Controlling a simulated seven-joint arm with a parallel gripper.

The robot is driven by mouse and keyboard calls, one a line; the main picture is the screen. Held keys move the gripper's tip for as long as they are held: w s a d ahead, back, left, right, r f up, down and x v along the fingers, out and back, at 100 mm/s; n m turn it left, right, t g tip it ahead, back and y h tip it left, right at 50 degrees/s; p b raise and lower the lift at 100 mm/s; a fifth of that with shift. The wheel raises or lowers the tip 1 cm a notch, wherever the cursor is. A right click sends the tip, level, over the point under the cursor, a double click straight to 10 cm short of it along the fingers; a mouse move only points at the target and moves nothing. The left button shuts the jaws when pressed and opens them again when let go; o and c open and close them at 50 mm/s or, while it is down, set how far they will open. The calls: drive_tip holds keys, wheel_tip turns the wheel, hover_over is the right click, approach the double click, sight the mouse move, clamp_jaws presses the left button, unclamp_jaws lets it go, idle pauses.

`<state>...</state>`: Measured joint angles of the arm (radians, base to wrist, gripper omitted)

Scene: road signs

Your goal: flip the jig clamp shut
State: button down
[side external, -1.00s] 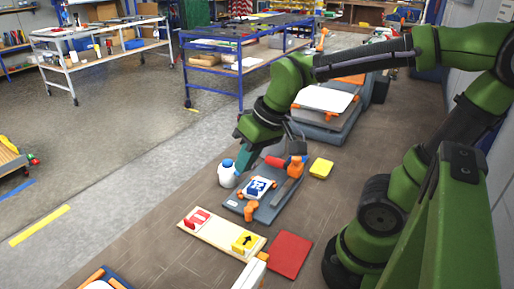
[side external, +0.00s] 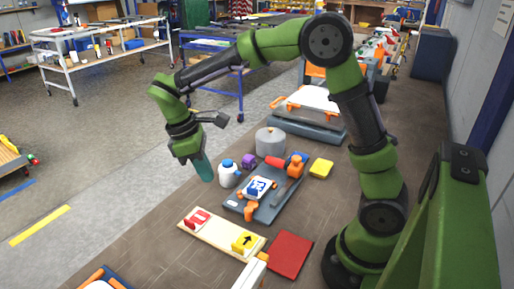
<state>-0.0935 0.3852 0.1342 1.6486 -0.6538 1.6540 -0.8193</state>
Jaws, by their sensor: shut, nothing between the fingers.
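The jig (side external: 266,213) is a slate-blue plate on the brown bench, with a blue-and-white sign (side external: 259,188) lying on it. Orange clamp parts stand at its near end (side external: 251,210) and at its far right end (side external: 295,168). A grey bar (side external: 281,194) runs along the plate's right side near the far orange part. At this size I cannot tell whether the clamp is open or shut. My gripper (side external: 204,170), with teal fingers, is shut and empty. It hangs left of the jig, beside the white bottle, apart from the clamp.
A white bottle with a blue cap (side external: 228,174), a purple piece (side external: 249,161), a grey cylinder (side external: 270,142) and a red roll (side external: 274,162) stand behind the jig. A yellow block (side external: 321,168) lies right. A sign board (side external: 222,235) and red mat (side external: 290,255) lie in front.

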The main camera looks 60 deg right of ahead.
drive_tip(key=x, duration=0.9)
drive_tip(key=shift+s+d+f, duration=0.1)
drive_tip(key=shift+s+f, duration=0.05)
drive_tip(key=shift+f, duration=0.1)
drive_tip(key=shift+s+d+f, duration=0.3)
drive_tip(key=shift+s+d, duration=0.15)
drive_tip(key=shift+s, duration=0.15)
drive_tip(key=shift+s+d+f, duration=0.25)
drive_tip(key=shift+s+d, duration=0.15)
drive_tip(key=shift+s, duration=0.25)
drive_tip(key=shift+s+d+f, duration=0.15)
drive_tip(key=shift+s+d, duration=0.1)
drive_tip(key=shift+s, duration=0.15)
